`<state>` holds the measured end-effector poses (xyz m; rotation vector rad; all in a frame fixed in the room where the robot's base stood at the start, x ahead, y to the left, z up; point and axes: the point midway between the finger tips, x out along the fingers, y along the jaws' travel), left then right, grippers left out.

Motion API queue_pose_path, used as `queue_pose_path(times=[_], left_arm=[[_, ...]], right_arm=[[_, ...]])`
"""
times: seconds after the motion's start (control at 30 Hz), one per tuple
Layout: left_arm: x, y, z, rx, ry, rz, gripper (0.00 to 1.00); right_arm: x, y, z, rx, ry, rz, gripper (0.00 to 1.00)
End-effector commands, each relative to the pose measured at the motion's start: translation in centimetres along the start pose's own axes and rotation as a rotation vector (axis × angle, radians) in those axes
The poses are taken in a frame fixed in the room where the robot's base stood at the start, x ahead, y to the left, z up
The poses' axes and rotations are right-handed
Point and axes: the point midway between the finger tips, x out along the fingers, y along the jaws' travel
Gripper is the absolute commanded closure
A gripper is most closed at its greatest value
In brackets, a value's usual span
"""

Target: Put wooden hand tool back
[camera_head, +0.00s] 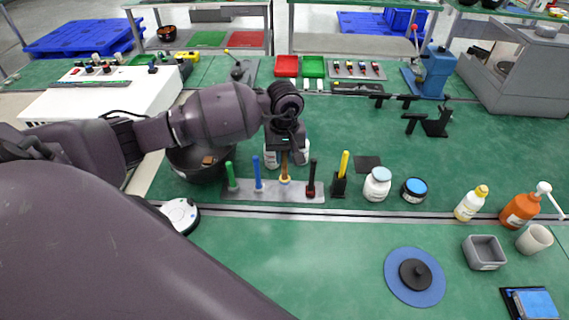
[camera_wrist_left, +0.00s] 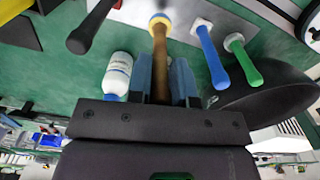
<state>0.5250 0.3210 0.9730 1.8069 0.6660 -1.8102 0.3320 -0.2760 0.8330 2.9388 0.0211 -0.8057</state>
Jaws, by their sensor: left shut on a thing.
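The wooden hand tool (camera_head: 285,168) has a brown handle and a pale yellow lower end. It stands upright at the grey rack strip (camera_head: 257,196), between a blue-handled tool (camera_head: 257,176) and a black-handled tool (camera_head: 311,178). My left gripper (camera_head: 285,150) is shut on the wooden handle from above. In the left wrist view the brown handle (camera_wrist_left: 159,60) lies between the fingers, its yellow end at the rack. I cannot tell whether that end is fully seated. My right gripper is not in view.
A green-handled tool (camera_head: 231,176) stands at the strip's left end, and a yellow-handled tool (camera_head: 341,171) stands to its right. A black bowl (camera_head: 200,163) and white bottles (camera_head: 377,184) are close by.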

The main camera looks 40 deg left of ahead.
Motion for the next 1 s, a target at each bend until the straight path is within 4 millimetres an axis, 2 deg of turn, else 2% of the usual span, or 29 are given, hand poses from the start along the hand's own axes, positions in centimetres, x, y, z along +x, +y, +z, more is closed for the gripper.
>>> queue_pose_path(times=[0.2, 0.3, 0.7, 0.73, 0.8, 0.9, 1.0], left_arm=[[2.9, 0.0, 0.1, -0.002, -0.004, -0.001, 1.00], [3.7, 0.0, 0.1, 0.001, -0.001, -0.001, 1.00], [4.1, 0.0, 0.0, 0.001, 0.001, -0.001, 1.00], [4.1, -0.1, 0.0, 0.001, 0.000, -0.002, 0.78], [4.0, 0.0, 0.0, 0.001, 0.000, -0.001, 0.68], [4.0, 0.0, 0.0, 0.001, 0.000, -0.001, 0.54], [4.0, 0.0, 0.0, 0.001, 0.000, -0.001, 0.54]], right_arm=[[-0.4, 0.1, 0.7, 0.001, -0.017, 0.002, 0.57], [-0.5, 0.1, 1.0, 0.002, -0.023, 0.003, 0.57], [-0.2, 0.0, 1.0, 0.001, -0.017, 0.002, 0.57], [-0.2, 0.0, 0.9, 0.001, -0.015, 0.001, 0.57], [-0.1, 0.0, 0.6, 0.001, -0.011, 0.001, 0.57], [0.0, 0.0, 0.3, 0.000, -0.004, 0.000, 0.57], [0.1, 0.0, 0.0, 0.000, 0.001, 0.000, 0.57]])
